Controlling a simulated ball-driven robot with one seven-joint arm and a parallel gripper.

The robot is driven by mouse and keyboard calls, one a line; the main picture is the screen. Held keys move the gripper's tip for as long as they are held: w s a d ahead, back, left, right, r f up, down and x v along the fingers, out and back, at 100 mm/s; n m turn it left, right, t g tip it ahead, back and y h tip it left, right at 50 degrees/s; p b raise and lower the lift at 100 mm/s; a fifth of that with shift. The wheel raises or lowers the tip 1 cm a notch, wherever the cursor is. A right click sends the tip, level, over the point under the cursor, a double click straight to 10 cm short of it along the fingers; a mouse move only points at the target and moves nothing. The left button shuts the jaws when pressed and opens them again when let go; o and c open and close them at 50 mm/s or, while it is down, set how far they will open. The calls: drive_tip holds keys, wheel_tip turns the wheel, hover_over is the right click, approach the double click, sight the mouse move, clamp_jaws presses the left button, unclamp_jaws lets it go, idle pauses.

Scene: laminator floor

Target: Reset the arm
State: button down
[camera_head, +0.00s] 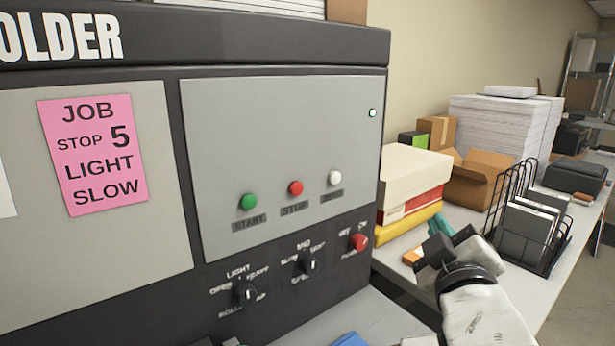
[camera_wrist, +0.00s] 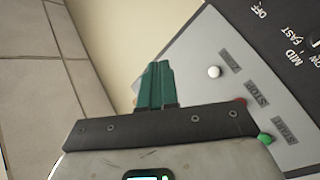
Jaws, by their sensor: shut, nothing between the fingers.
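My gripper (camera_head: 439,238) is in front of the right end of the machine's control panel (camera_head: 270,130), over the table side, with its dark body and teal fingers showing. The wrist view shows the teal fingers (camera_wrist: 157,84) shut together with nothing between them. They are apart from the panel, which lies to their right in that view. The panel has a green START button (camera_head: 248,201), a red STOP button (camera_head: 295,188) and a white button (camera_head: 335,177). Below are two black knobs, one of them the left knob (camera_head: 244,293), and a red power switch (camera_head: 359,242).
A pink job note (camera_head: 92,153) is on the machine's left panel. A table on the right holds a black wire rack (camera_head: 545,252), an open cardboard box (camera_head: 478,182), paper stacks (camera_head: 505,122) and a cream box (camera_head: 413,178). Free floor shows at the far right.

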drive_tip(key=s+d+f+m+g, duration=0.2)
drive_tip(key=s+f+g, duration=0.15)
drive_tip(key=f, duration=0.65)
drive_tip(key=s+d+f+m+g+y, duration=0.1)
drive_tip(key=s+d+f+g, duration=0.15)
drive_tip(key=s+f, duration=0.45)
drive_tip(key=s+d+f+m+g, duration=0.2)
drive_tip(key=f+g, duration=0.1)
drive_tip(key=f, duration=0.9)
drive_tip(key=s+f+m+g+y, duration=0.1)
drive_tip(key=s+f+g, duration=0.3)
drive_tip(key=s+f, duration=0.3)
drive_tip(key=s+f+m+g+y, duration=0.1)
drive_tip(key=s+f+g, duration=0.3)
drive_tip(key=s, duration=1.2)
wheel_tip(320, 180, down, 3)
drive_tip(key=shift+s+d+m+g, duration=0.2)
drive_tip(key=shift+d+m+g, duration=0.15)
drive_tip(key=shift+m, duration=0.35)
drive_tip(key=shift+a, duration=0.1)
